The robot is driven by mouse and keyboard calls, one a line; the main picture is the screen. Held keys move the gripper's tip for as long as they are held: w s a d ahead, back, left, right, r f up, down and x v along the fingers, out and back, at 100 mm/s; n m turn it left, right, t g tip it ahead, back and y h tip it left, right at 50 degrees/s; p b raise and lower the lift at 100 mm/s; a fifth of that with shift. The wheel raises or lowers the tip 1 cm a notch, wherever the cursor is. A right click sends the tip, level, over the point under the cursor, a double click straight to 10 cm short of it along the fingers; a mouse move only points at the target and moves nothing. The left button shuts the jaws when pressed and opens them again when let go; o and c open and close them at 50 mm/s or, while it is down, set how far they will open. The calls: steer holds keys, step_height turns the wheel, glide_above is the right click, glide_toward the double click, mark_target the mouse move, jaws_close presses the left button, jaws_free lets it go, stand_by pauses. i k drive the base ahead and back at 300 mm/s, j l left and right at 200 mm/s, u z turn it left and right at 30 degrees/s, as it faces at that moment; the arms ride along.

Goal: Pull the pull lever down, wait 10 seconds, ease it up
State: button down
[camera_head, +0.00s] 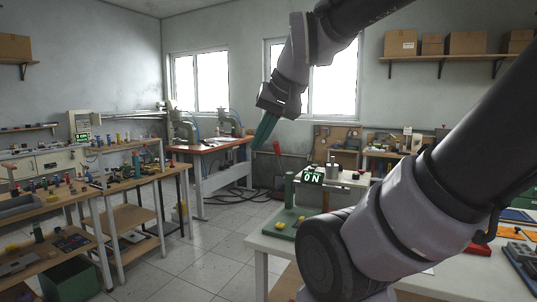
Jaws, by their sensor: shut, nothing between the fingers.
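A device with a green upright post (289,190) on a green base stands at the near left corner of the white table. A slanted red-tipped handle (277,148) rises above the post and looks like the pull lever, in a raised position. A small display (312,176) beside the post reads "ON" in green. My gripper (260,139) hangs from above with its green fingers shut and empty. In the picture it is just up and left of the red tip. A gap shows between them, but I cannot tell the depth.
The white table (268,246) bears yellow knobs near the device, with trays at the right. My forearm crosses its right side. Cluttered wooden benches (62,200) stand at the left. A red-topped workbench (210,144) is behind. Open tiled floor (205,265) lies between them.

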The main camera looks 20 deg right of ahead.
mark_target(275, 143)
steer(key=i+j, duration=0.2)
steer(key=i, duration=0.3)
steer(key=i+j, duration=0.2)
steer(key=i, duration=0.3)
steer(key=i+j, duration=0.25)
steer(key=i, duration=0.25)
steer(key=i+j, duration=0.2)
steer(key=i, duration=0.3)
steer(key=i+j+z, duration=0.35)
steer(key=i, duration=0.25)
steer(key=i+j+z, duration=0.35)
steer(key=i+j, duration=0.2)
steer(key=z, duration=2.55)
